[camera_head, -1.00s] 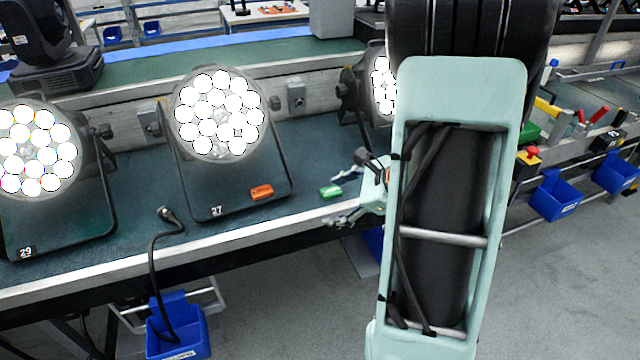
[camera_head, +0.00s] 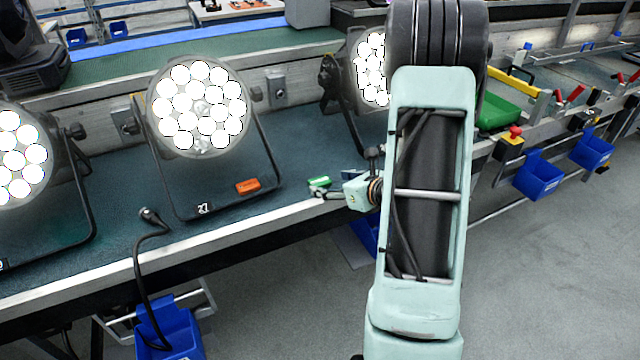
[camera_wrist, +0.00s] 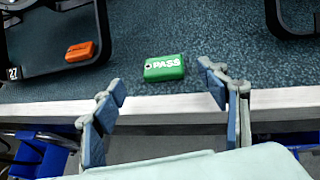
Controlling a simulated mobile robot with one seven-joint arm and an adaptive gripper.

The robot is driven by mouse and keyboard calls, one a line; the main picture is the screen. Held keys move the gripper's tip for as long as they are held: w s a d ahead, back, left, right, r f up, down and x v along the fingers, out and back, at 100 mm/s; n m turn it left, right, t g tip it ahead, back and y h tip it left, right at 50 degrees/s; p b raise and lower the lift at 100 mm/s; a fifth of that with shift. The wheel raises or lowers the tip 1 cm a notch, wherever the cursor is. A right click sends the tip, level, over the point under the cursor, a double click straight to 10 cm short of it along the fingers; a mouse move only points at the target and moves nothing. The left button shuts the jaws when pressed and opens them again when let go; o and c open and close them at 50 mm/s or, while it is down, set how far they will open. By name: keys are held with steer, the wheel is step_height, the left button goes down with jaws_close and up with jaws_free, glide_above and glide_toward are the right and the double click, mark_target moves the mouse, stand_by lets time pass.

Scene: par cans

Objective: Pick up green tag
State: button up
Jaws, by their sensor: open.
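The green tag (camera_wrist: 164,68), marked PASS, lies flat on the dark bench top near its front edge in the wrist view. In the head view the green tag (camera_head: 319,182) shows right of the middle lamp, just beyond my fingers. My gripper (camera_wrist: 168,112) is open and empty, its two fingers spread apart. The tag lies ahead of the fingertips, between their lines and closer to the right finger. In the head view my gripper (camera_head: 322,191) is at the bench edge, partly hidden by my arm.
Another lamp (camera_head: 371,70) stands behind. A black cable (camera_head: 140,270) hangs over the bench edge (camera_head: 230,226). Blue bins (camera_head: 540,178) hang at right.

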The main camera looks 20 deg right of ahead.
mark_target(321, 182)
steer(key=x, duration=0.4)
steer(key=shift+w+d+f, duration=0.1)
steer(key=shift+w+f, duration=0.15)
steer(key=shift+f, duration=0.05)
steer(key=c, duration=1)
